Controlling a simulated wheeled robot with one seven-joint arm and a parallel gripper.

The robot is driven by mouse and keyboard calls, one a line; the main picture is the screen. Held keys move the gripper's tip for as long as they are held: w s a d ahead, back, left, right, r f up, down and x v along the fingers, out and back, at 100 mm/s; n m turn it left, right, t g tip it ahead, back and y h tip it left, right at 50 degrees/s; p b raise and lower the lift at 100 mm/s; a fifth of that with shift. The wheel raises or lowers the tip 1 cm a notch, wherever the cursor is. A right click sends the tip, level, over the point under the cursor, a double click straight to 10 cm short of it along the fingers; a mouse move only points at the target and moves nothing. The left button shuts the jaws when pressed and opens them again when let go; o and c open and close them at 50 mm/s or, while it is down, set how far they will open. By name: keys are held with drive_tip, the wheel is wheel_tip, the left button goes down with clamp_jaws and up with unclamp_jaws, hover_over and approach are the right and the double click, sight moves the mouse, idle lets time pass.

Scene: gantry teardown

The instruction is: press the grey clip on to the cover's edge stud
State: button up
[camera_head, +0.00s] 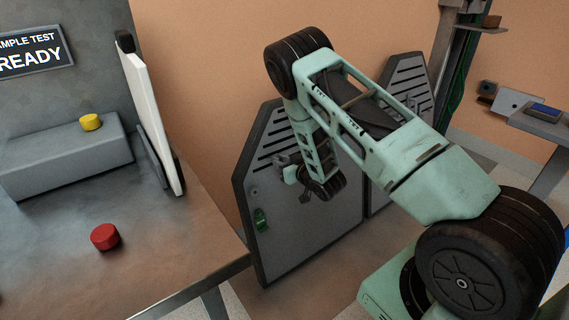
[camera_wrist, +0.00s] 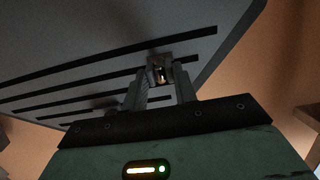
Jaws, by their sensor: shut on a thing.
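The cover is a grey slotted panel (camera_head: 310,230) leaning upright near the orange wall, and its slotted face (camera_wrist: 60,60) fills much of the wrist view. My gripper (camera_head: 283,167) is in front of its upper middle. In the wrist view my gripper (camera_wrist: 160,80) has its fingers shut on a small grey clip (camera_wrist: 160,60) at their tips. The clip is close to the slotted face; I cannot tell whether it touches. The edge stud is not clearly visible in either view.
A second slotted panel (camera_head: 408,80) stands behind at the right.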

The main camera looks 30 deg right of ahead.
drive_tip(key=shift+b+x, duration=0.35)
drive_tip(key=shift+x, duration=0.55)
idle(0.5)
drive_tip(key=shift+w+f, duration=0.1)
drive_tip(key=shift+w, duration=0.15)
drive_tip(key=o, duration=1.1)
drive_tip(key=shift+o, duration=0.2)
drive_tip(key=p+v, duration=0.2)
drive_tip(key=v, duration=1.9)
drive_tip(key=shift+s, duration=0.15)
